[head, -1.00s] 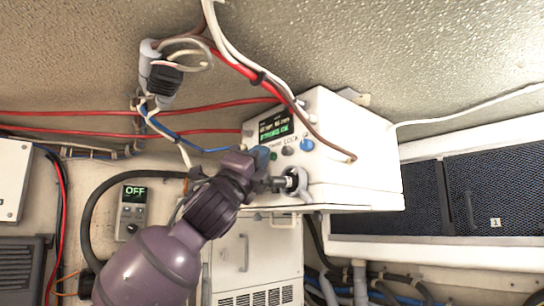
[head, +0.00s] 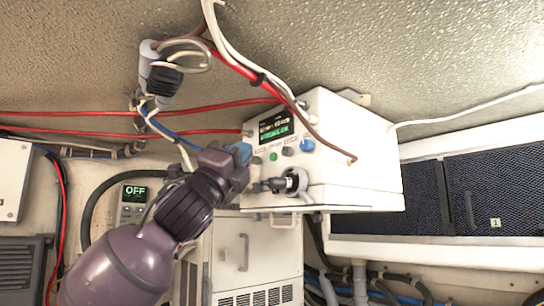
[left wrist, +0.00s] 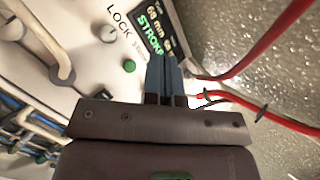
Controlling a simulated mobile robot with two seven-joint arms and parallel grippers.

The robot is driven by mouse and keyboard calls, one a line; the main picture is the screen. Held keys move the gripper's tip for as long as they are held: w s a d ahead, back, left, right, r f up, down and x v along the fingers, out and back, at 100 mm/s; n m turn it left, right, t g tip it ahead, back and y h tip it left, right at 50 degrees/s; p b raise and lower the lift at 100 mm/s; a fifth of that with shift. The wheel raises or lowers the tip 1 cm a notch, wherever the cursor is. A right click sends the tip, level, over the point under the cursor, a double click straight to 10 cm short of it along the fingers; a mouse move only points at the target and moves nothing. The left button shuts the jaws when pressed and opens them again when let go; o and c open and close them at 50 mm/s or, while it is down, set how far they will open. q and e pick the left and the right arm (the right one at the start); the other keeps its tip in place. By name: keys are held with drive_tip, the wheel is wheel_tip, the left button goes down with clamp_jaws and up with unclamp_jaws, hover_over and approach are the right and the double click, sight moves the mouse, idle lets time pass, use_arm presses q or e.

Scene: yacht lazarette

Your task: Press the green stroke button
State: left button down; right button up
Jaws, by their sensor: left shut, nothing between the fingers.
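The green button (head: 273,157) is on the front face of a white control box (head: 345,150), below its display, and also shows in the left wrist view (left wrist: 130,66). My left gripper (head: 241,153) is shut and empty, just left of the button in the head view. In the left wrist view its blue fingertips (left wrist: 164,72) lie to the right of the button, over the display's edge, with a gap between fingers and button. The display (head: 273,127) reads "STROKE" in green in the left wrist view (left wrist: 153,32). My right gripper is not in view.
Red cables (head: 200,132) run left of the box. A small unit (head: 134,199) reads "OFF".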

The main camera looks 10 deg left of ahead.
use_arm(q)
drive_tip(key=shift+s+a, duration=0.55)
drive_tip(key=shift+s, duration=0.2)
drive_tip(key=w+f+n+g+y, duration=0.1)
drive_tip(key=w+f+n, duration=0.45)
drive_tip(key=f, duration=0.75)
drive_tip(key=w+f+n+g+y, duration=0.1)
drive_tip(key=w+f+n+y, duration=0.1)
drive_tip(key=f+n, duration=0.85)
drive_tip(key=s+a+f+n+g+y, duration=0.1)
drive_tip(key=a+f+n+y, duration=0.1)
drive_tip(key=f, duration=1)
drive_tip(key=s+a+f+n+g+y, duration=0.1)
drive_tip(key=s+f+n+g+y, duration=0.1)
drive_tip(key=f, duration=1.1)
drive_tip(key=s+a+f+n+g+y, duration=0.15)
drive_tip(key=s+f, duration=0.35)
drive_tip(key=f, duration=0.5)
drive_tip(key=s+a+f+n+g+y, duration=0.1)
drive_tip(key=s+a+f+n+g, duration=0.3)
drive_tip(key=f, duration=0.6)
drive_tip(key=s+f+n+g+y, duration=0.1)
drive_tip(key=s+f, duration=0.7)
drive_tip(key=s, duration=0.2)
drive_tip(key=s+f+n+g+y, duration=0.1)
drive_tip(key=s+f, duration=0.6)
drive_tip(key=s, duration=0.3)
drive_tip(key=shift+s+a+f, duration=0.15)
drive_tip(key=shift+a+f, duration=0.05)
drive_tip(key=shift+f, duration=0.15)
